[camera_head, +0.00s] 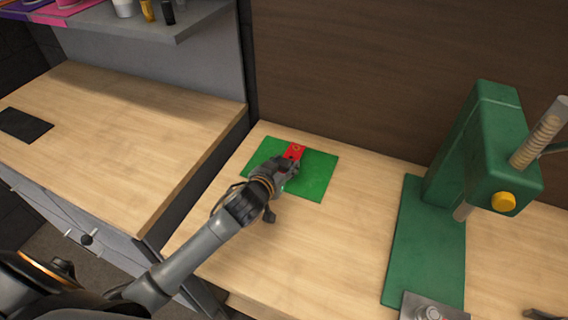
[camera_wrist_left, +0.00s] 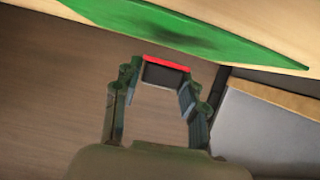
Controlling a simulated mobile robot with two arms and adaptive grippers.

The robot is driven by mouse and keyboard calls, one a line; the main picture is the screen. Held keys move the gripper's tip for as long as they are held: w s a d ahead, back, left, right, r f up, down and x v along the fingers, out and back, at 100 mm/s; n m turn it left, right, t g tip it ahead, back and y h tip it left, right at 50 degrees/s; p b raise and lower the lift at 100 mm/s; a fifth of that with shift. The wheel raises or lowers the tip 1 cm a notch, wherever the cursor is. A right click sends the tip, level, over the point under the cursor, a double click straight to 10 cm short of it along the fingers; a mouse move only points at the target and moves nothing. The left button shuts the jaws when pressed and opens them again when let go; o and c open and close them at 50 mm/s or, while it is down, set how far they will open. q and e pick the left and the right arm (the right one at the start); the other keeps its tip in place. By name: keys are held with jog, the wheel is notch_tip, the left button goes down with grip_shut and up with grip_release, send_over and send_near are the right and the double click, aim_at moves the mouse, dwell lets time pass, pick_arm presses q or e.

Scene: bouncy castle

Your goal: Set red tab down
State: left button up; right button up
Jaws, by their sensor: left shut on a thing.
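The red tab (camera_head: 295,151) is a small flat red piece with a small round mark, over the upper middle of the green mat (camera_head: 317,177). My left gripper (camera_head: 287,163) is shut on the red tab's near end, with the tab sticking out beyond the fingers. In the left wrist view the tab shows as a red edge (camera_wrist_left: 168,63) above a dark face between the two fingertips (camera_wrist_left: 160,85). The green mat (camera_wrist_left: 180,30) crosses the top of that view. I cannot tell whether the tab touches the mat.
A green press (camera_head: 487,150) with a yellow knob stands on the wooden bench (camera_head: 350,225) at the right. A second wooden bench (camera_head: 130,135) holds a dark pad (camera_head: 24,125) at the left. A grey shelf (camera_head: 165,30) hangs above it. Bare wood surrounds the mat.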

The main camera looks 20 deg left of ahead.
pick_arm(q)
jog(key=shift+f, duration=0.6)
jog(key=o, duration=1.3)
jog(key=shift+s, duration=0.1)
jog(key=shift+c, duration=0.2)
jog(key=shift+f, duration=0.1)
jog(key=shift+r, duration=0.35)
jog(key=v, duration=1.2)
jog(key=shift+r, duration=0.3)
jog(key=shift+r, duration=0.1)
